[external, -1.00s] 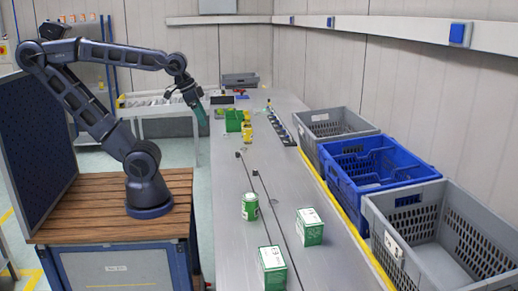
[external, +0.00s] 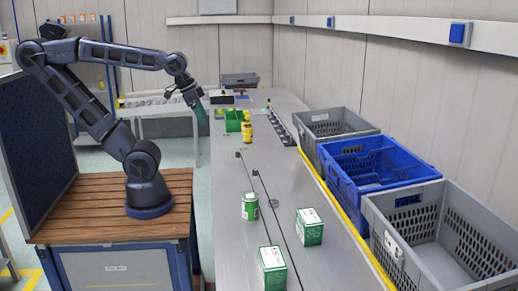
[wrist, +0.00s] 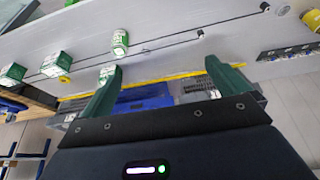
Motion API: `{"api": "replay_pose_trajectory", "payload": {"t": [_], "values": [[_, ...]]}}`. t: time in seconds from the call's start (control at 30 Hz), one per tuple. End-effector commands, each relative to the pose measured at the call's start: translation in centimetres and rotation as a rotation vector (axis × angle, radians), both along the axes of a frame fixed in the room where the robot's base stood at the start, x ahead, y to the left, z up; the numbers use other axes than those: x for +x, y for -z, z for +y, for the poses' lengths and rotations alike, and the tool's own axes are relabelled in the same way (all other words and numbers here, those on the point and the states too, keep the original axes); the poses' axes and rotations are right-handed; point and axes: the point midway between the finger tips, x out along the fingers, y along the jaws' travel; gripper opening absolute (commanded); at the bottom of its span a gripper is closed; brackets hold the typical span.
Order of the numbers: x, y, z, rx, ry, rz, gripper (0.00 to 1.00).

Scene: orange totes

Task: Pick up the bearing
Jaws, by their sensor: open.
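A small dark grey ring, probably the bearing (external: 273,203), lies on the grey table just right of the green can (external: 249,206) in the external view. It is too small to make out in detail. In the wrist view a faint small ring shape (wrist: 145,50) lies right of the can (wrist: 120,42). My gripper (external: 203,122) hangs at the table's left edge, well behind the bearing and apart from it. Its two green fingers (wrist: 163,65) are spread in the wrist view with nothing held between them.
Two green-white boxes (external: 309,227) (external: 272,268) stand on the near table. A green bin (external: 234,120) and yellow bottles (external: 247,132) stand farther back. Grey (external: 383,222) and blue crates (external: 350,195) line the right side. The table's middle is mostly clear.

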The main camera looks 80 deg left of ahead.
Motion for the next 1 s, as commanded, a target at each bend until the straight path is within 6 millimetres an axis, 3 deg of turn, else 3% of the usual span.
{"api": "replay_pose_trajectory", "payload": {"t": [0.37,0.4,0.57,0.87,1.0], "values": [[0.0,0.0,0.0,0.000,0.000,0.000,1.00],[0.0,0.0,0.0,0.000,0.000,0.000,0.98],[0.0,0.0,0.0,0.000,0.000,0.000,0.67],[0.1,0.0,0.1,-0.001,-0.005,0.001,0.67],[1.5,-0.3,0.8,-0.016,-0.053,0.017,0.67]]}}
